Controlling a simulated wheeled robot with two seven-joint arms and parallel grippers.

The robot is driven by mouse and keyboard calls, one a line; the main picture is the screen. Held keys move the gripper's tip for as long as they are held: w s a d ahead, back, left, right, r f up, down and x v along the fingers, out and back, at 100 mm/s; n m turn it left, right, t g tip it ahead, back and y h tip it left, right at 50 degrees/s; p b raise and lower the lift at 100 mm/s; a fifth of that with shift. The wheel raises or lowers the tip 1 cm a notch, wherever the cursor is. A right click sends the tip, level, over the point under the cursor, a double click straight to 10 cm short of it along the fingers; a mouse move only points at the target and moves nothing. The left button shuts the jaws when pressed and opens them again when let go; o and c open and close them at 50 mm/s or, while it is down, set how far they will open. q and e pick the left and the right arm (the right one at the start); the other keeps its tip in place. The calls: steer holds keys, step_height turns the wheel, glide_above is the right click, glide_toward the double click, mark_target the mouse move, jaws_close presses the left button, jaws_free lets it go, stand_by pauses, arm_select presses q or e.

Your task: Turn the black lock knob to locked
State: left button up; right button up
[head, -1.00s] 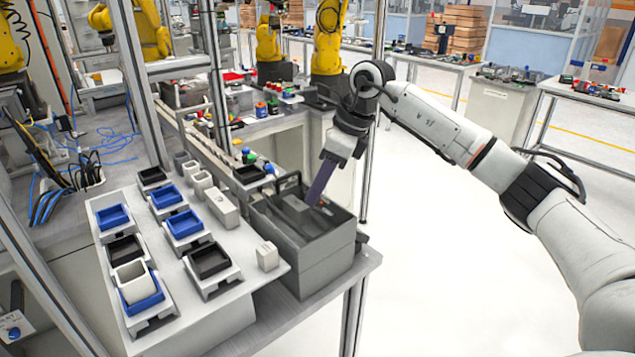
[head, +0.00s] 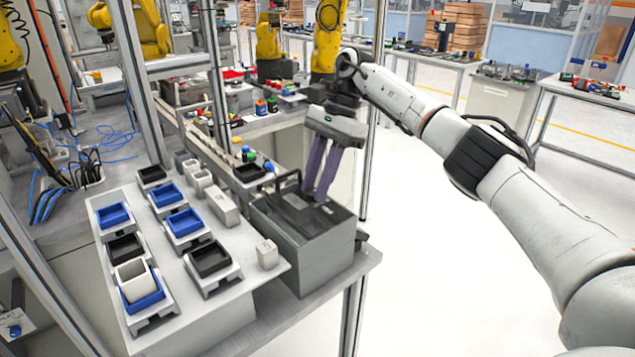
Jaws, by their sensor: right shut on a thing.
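My right gripper (head: 318,198) points down at the top of a dark grey box (head: 325,255) on the corner of the bench. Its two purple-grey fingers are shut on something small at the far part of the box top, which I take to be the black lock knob. The fingertips cover the knob, so its shape and the way it points cannot be made out. My left gripper is not in view.
A white board (head: 190,300) with blue and black trays stands left of the box. A small white block (head: 267,254) sits near the box. A metal post (head: 372,120) rises behind the gripper. The floor at right is clear.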

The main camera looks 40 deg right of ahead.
steer(key=shift+w+r+n+g, duration=0.1)
steer(key=shift+n+g, duration=0.3)
steer(key=shift+n, duration=0.7)
steer(key=o, duration=1)
steer(key=shift+o, duration=0.2)
